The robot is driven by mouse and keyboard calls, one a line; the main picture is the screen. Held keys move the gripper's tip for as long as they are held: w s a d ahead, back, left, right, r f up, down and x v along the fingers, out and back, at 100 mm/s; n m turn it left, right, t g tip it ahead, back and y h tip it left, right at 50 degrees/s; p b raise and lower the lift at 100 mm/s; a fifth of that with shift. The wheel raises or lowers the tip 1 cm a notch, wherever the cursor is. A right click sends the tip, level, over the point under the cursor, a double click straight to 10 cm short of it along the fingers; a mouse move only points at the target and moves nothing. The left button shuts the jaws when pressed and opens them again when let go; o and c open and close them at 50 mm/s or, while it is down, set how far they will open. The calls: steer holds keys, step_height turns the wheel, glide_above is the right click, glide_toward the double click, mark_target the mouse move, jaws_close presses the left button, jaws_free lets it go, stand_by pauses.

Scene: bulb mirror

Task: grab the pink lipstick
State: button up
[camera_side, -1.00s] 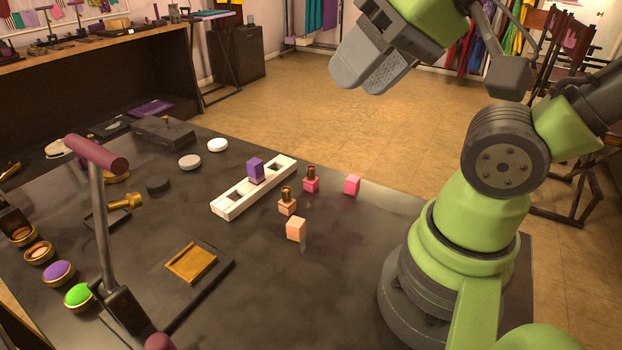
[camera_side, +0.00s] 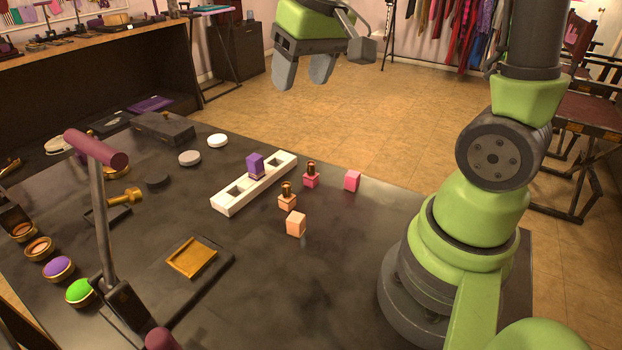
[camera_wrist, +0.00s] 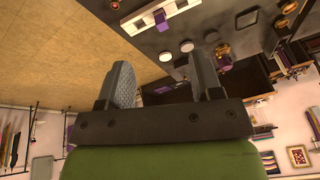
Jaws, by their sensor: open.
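The pink lipstick (camera_side: 311,176) stands upright on the dark table with its cap off, just right of the white holder. Its pink cap (camera_side: 352,181) stands apart to its right. An orange lipstick (camera_side: 287,197), also uncapped, stands nearer the camera, with its orange cap (camera_side: 296,224) beside it. My gripper (camera_side: 303,84) is open and empty, high above and beyond the table's back edge. In the wrist view my gripper's fingers (camera_wrist: 160,88) are apart with nothing between them.
The white holder (camera_side: 228,208) carries a purple lipstick (camera_side: 255,163) in its middle slot; the slots on either side look empty. The holder shows at the wrist view's top (camera_wrist: 130,28). Round jars, a palette (camera_side: 192,258) and a purple-topped stand (camera_side: 97,148) occupy the left. The front right tabletop is clear.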

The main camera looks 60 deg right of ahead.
steer(key=w+d+f+g, duration=0.2)
steer(key=w+d+f, duration=0.2)
steer(key=d+f, duration=0.4)
steer(key=g, duration=0.1)
glide_above(311, 163)
steer(key=shift+n, duration=0.3)
step_height(311, 163, down, 7)
steer(key=shift+w+f, duration=0.1)
steer(key=shift+g, duration=0.3)
steer(key=f, duration=0.4)
steer(key=shift+d+f, duration=0.2)
steer(key=shift+a+f, duration=0.2)
steer(key=shift+f, duration=2.85)
steer(key=c, duration=1)
steer(key=shift+r, duration=0.1)
